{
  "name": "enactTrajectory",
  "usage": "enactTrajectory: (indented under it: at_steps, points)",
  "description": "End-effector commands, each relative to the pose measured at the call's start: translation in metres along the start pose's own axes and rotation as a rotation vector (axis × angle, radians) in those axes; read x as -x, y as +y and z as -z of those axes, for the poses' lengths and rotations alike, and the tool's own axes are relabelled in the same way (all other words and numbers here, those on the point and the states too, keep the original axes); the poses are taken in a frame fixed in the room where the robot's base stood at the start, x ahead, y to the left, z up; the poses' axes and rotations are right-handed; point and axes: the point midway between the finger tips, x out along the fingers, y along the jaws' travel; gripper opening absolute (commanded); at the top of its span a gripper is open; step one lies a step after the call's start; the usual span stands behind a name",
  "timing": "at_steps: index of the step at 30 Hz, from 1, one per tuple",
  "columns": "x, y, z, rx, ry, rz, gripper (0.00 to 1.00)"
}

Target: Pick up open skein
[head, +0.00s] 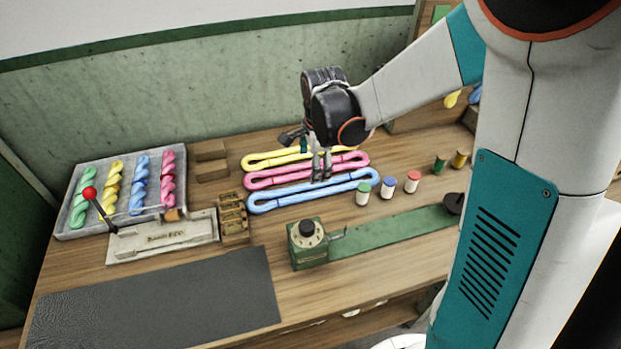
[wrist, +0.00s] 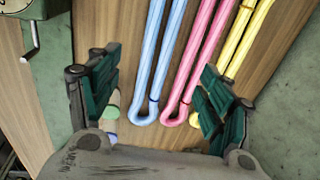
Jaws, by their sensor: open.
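Three open skeins lie as long flat loops side by side on the wooden table: yellow (head: 268,158), pink (head: 290,176) and blue (head: 285,198). My gripper (head: 321,172) hangs over their right part in the head view and hides parts of the loops. In the wrist view my gripper (wrist: 160,100) is open and empty. The looped ends of the blue skein (wrist: 146,110) and the pink skein (wrist: 178,108) show between its fingers. The yellow skein (wrist: 240,40) runs partly behind the right finger. Height above the skeins is hard to tell.
Several spools, one with a red top (head: 412,182), stand right of the skeins. A green cranked device (head: 308,245) is in front. A tray (head: 72,232) of twisted skeins is at left. A dark mat (head: 160,305) lies clear at front left.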

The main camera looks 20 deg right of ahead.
Motion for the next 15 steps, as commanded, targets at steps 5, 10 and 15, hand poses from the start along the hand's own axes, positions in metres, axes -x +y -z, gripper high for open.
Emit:
enactTrajectory:
  at_steps: [5, 10, 15]
  points:
    - [-0.038, 0.000, 0.000, 0.001, 0.000, 0.000, 0.72]
    - [-0.064, 0.000, 0.000, 0.002, 0.000, 0.001, 0.72]
    - [-0.074, 0.001, 0.000, 0.002, 0.000, 0.001, 0.72]
